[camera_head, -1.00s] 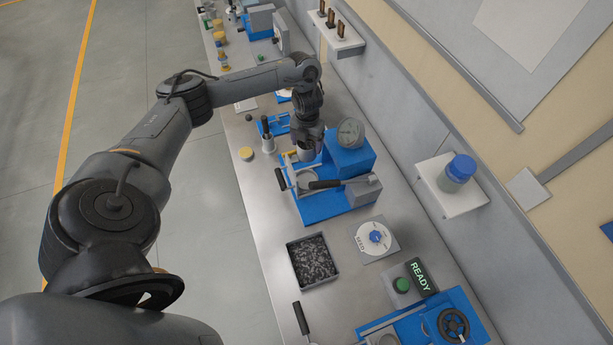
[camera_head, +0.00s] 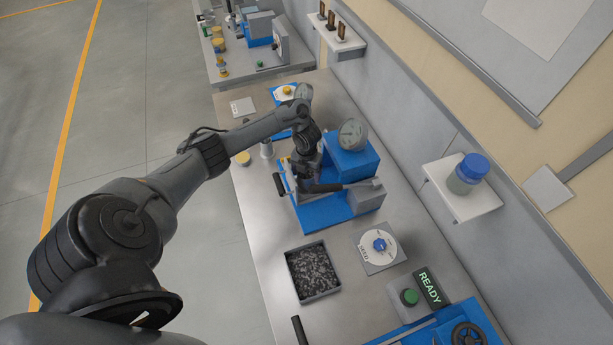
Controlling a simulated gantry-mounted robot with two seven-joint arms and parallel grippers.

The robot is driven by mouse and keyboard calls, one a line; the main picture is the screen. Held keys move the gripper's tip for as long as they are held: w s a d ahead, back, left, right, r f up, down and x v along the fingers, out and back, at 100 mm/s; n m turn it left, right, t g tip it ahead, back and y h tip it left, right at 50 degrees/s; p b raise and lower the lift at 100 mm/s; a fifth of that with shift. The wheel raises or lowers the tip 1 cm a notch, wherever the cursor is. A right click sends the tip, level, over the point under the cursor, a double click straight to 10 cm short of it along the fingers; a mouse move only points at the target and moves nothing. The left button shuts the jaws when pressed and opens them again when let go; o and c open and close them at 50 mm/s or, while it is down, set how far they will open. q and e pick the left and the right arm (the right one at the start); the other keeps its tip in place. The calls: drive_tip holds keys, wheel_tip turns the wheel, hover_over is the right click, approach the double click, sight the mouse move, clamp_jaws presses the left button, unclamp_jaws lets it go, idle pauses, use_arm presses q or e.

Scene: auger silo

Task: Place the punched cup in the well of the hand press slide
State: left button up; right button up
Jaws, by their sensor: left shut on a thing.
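The blue machine (camera_head: 324,215) with a black-handled lever, which I take to be the hand press, stands mid-bench. My left gripper (camera_head: 304,181) is low over its left part, where the slide's round well lies. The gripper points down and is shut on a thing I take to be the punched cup. The cup is hidden behind the gripper and wrist, and so is most of the well. I cannot tell whether the cup touches the slide or sits in the well. My right gripper is not in view.
A gauge (camera_head: 352,133) on a blue block stands close behind the gripper. A tray of dark granules (camera_head: 313,271), a SEED dial (camera_head: 379,246) and a green button (camera_head: 409,297) by a READY sign are nearer.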

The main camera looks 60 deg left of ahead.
use_arm(q)
wheel_tip(320, 180, down, 2)
drive_tip(key=shift+d, duration=0.1)
drive_tip(key=shift+f, duration=0.15)
drive_tip(key=o, duration=0.9)
